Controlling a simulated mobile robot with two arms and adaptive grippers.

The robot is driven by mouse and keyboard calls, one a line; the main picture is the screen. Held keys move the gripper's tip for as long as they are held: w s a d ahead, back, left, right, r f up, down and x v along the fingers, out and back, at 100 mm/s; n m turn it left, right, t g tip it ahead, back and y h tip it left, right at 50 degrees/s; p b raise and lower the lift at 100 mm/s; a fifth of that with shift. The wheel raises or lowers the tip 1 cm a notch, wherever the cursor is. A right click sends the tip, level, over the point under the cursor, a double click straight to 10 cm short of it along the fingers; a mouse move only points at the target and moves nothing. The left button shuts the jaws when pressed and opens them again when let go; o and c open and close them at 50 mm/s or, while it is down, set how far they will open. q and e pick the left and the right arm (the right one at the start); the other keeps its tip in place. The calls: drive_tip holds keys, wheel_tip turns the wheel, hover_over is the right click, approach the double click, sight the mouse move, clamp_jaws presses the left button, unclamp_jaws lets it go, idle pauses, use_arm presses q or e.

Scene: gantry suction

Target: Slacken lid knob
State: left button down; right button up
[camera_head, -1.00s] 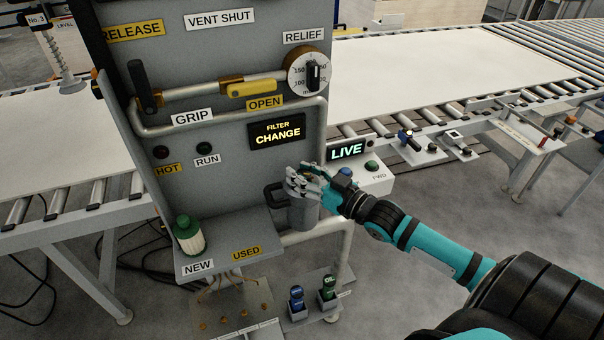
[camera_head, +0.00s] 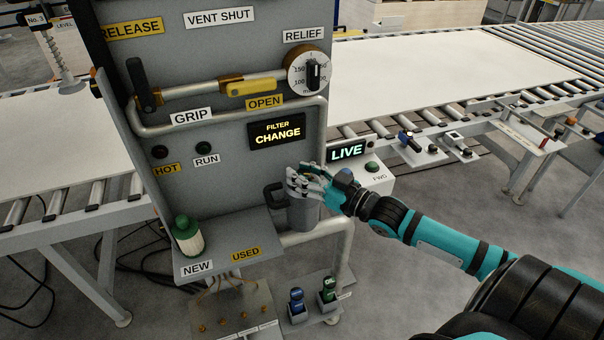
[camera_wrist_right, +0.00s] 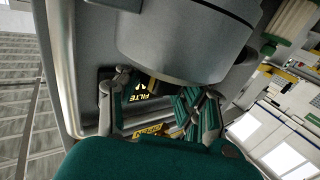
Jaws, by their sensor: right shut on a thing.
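The grey filter canister (camera_head: 303,214) hangs on the right side of the grey panel, beside the shelf. My right gripper (camera_head: 305,182) is over its top and shut on the lid knob, which its fingers hide in the head view. In the right wrist view the canister's round grey body (camera_wrist_right: 190,40) fills the top, and the gripper's fingers (camera_wrist_right: 158,112) reach in beneath it. The knob cannot be made out there. A dark handle (camera_head: 272,194) stands left of the canister. The panel display (camera_head: 277,134) reads "FILTER CHANGE". My left gripper is out of view.
A green-topped filter (camera_head: 188,236) stands on the shelf by the "NEW" label; the shelf by "USED" is bare. A pipe (camera_head: 330,238) runs under the canister. A control box (camera_head: 372,180) with a "LIVE" sign is close behind my right wrist.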

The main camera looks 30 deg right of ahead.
drive_tip(key=shift+f+n+g+y+b, duration=0.2)
drive_tip(key=shift+n+g+y+b, duration=0.15)
drive_tip(key=shift+y, duration=0.25)
idle(2.0)
drive_tip(key=o, duration=1.2)
drive_tip(key=shift+s+r, duration=0.15)
drive_tip(key=shift+r, duration=0.05)
drive_tip(key=shift+o, duration=0.2)
drive_tip(key=v, duration=1.2)
drive_tip(key=shift+f, duration=0.2)
